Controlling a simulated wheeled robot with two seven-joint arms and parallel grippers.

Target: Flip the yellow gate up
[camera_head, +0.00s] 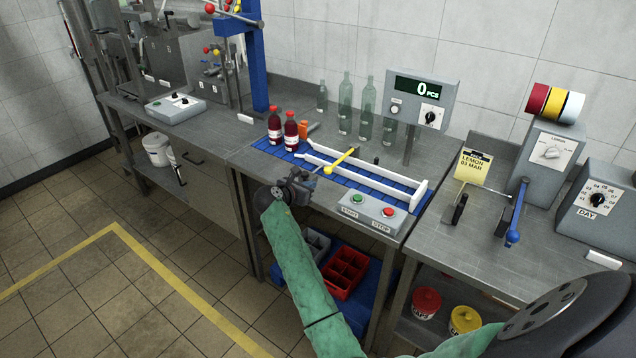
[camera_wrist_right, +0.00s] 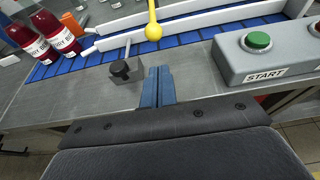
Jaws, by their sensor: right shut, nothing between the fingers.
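The yellow gate (camera_head: 341,160) lies low across the blue conveyor, between two white guide rails, its round knob toward the front rail. In the right wrist view the yellow gate (camera_wrist_right: 153,27) shows its ball knob just beyond my fingers. My right gripper (camera_head: 305,180) is at the front edge of the bench, near the gate's pivot block (camera_wrist_right: 125,70). In the wrist view its blue-grey fingertips (camera_wrist_right: 157,80) are together, with nothing between them, apart from the knob. My left gripper is not in view.
Two red bottles (camera_head: 291,133) stand on the belt's left end beside an orange piece (camera_head: 304,129). A START/STOP box (camera_head: 374,213) sits right of the gripper. Clear glass bottles (camera_head: 366,108) and a counter display (camera_head: 420,98) stand behind. A red crate (camera_head: 345,271) is below.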

